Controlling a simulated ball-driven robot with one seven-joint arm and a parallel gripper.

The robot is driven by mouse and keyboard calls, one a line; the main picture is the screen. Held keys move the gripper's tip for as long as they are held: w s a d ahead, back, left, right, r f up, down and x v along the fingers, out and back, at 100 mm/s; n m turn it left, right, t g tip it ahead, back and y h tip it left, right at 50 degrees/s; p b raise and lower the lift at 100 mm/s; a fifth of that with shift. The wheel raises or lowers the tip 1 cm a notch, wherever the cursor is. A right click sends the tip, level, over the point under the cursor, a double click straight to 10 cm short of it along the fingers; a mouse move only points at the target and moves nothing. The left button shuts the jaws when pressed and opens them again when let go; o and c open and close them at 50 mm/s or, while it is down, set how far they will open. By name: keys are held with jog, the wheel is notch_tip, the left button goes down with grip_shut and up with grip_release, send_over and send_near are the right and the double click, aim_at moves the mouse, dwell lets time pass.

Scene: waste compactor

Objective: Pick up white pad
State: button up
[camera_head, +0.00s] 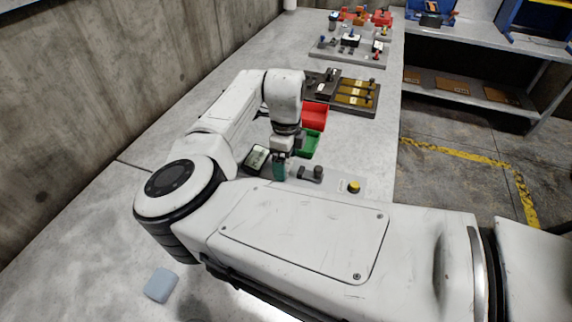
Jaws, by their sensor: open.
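My gripper (280,168) points down over the grey bench (110,235), beside a green bin. A teal part shows at its fingertips; I cannot tell whether it belongs to the gripper or is a separate thing. The jaws are open, though the gap between them is hard to see. A pale blue-grey rounded pad (161,285) lies flat on the bench at the lower left, well apart from my gripper. It is the only pad-like thing that shows clearly, and it looks more bluish than white.
A small dark-framed device (256,159) stands just left of my gripper. A red bin (315,116) and a green bin (307,144) are behind it. A panel with a yellow button (354,187) is to the right. My arm hides much of the near bench.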

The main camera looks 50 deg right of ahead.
jog(key=shift+f, duration=0.25)
jog(key=shift+c, duration=0.4)
jog(key=c, duration=1.2)
jog(key=shift+o, duration=0.2)
jog(key=shift+r, duration=0.15)
